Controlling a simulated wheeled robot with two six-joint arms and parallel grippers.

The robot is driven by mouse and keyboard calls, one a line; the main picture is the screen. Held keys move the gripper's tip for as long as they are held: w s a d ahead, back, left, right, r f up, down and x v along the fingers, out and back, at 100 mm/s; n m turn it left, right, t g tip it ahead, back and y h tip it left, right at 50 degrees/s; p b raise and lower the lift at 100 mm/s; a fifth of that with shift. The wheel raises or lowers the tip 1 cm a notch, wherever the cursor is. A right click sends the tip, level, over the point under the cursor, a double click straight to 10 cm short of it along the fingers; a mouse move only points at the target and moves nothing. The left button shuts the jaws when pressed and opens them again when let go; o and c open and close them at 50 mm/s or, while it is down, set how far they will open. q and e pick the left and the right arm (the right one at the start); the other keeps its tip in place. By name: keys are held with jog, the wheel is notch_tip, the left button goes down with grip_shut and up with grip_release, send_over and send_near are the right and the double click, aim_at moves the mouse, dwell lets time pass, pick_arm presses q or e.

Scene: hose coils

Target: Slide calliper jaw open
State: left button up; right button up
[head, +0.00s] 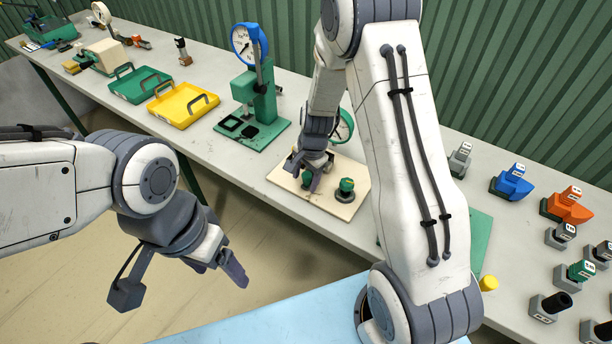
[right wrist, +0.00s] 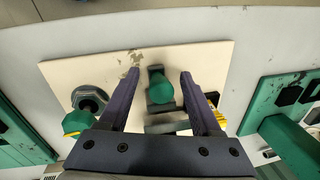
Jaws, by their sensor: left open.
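A cream board (head: 337,203) lies on the bench and bears two green-topped parts. One green knob (right wrist: 160,88) stands on a dark block, apparently the calliper's sliding jaw, between my right gripper's fingers. My right gripper (right wrist: 160,76) is open, with a gap on each side of the knob; its fingers reach down over the board. The other green-topped part (head: 346,187) has a dark round base; it also shows at left in the right wrist view (right wrist: 77,122). The calliper's scale and beam are mostly hidden. My left gripper (head: 219,266) is open and empty, in front of the bench.
A green-based stand with a blue dial (head: 248,45) is left of the board. A green-rimmed dial (head: 344,125) stands behind it, partly hidden by my right arm. Yellow (head: 184,105) and green (head: 139,84) trays lie further left. Several small blocks stand at right.

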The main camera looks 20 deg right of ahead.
jog(key=shift+w+d, duration=0.1)
jog(key=shift+r, duration=0.5)
notch_tip(320, 180, up, 9)
jog(key=s, duration=0.1)
jog(key=shift+s+d+r+b, duration=0.15)
jog(key=shift+s+d+b, duration=0.1)
jog(key=shift+d+b, duration=0.15)
jog(key=s+a+r+n, duration=0.6)
jog(key=s+a+n, duration=0.4)
jog(key=s+a, duration=0.2)
jog(key=s+a+r+n+g, duration=0.1)
jog(key=s+a+n, duration=0.1)
jog(key=s+n, duration=0.7)
jog(key=s, duration=0.4)
jog(key=shift+s+r+n+g, duration=0.3)
jog(key=shift+s+r, duration=0.1)
jog(key=shift+a, duration=0.1)
